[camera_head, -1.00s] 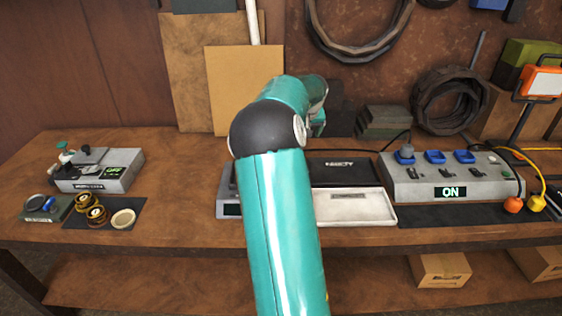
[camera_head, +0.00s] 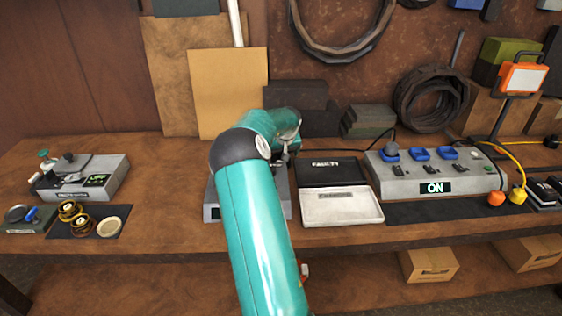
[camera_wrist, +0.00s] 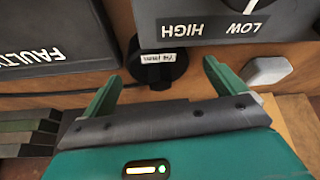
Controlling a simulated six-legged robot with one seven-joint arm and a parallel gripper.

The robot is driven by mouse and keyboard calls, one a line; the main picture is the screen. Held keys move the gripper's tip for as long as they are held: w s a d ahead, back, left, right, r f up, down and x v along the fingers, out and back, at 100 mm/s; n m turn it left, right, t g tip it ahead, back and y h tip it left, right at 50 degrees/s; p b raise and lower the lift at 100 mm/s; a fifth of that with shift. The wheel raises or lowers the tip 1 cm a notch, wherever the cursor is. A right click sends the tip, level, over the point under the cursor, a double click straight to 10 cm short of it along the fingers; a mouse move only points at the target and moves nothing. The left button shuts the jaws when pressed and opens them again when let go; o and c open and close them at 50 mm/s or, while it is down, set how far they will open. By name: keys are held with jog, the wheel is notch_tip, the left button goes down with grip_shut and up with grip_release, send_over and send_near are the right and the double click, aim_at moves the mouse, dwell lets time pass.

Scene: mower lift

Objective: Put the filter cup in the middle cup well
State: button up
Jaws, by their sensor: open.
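My gripper (camera_wrist: 162,72) is open in the wrist view, its two green fingers apart. A black round part with a small white label (camera_wrist: 157,66) appears between and beyond the fingertips. I cannot tell whether it is the filter cup, and I see no contact. In the head view, my arm hides most of the gripper. Several brass cups (camera_head: 70,211) and a shallow cream dish (camera_head: 109,227) sit on a dark mat at the left. The grey ON unit (camera_head: 435,188) has three blue square holders.
A grey unit marked HIGH and LOW (camera_wrist: 205,28) and a black FAULTY tray (camera_wrist: 45,45) border the gripper's view. A whitish block (camera_wrist: 266,70) lies near the right finger. A white tray (camera_head: 340,208) stands at the bench front. Dark stacked blocks (camera_head: 368,119) stand behind.

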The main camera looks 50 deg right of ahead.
jog(key=shift+x, duration=0.85)
jog(key=shift+d, duration=0.1)
jog(key=c, duration=1.2)
jog(key=shift+r, duration=0.1)
jog(key=shift+c, duration=0.8)
jog(key=shift+r, duration=0.1)
